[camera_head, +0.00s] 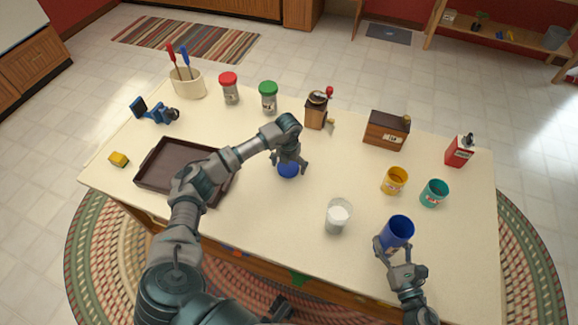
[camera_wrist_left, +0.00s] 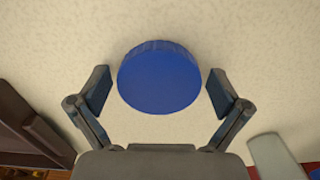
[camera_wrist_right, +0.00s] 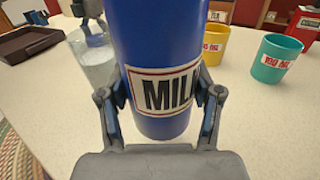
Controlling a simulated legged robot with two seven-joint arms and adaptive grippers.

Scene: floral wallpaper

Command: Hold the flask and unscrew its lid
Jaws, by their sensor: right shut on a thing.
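The flask (camera_head: 397,231) is a blue cylinder with an open top, at the table's front right. Its "MILK" label faces the right wrist camera (camera_wrist_right: 165,90). My right gripper (camera_head: 393,250) is shut on the flask, with a finger on each side of its body. The blue round lid (camera_wrist_left: 160,80) is apart from the flask and lies on the table's middle, under my left gripper (camera_head: 289,163). The left gripper is open, pointing down, its fingers on either side of the lid with gaps. I cannot tell whether the flask's base touches the table.
A glass of white liquid (camera_head: 338,214) stands between lid and flask. Yellow (camera_head: 395,181) and teal (camera_head: 434,193) cups stand behind the flask. A brown tray (camera_head: 150,183) lies left. Jars, a grinder (camera_head: 316,112), a wooden box (camera_head: 386,131) and a red tin (camera_head: 459,151) line the back.

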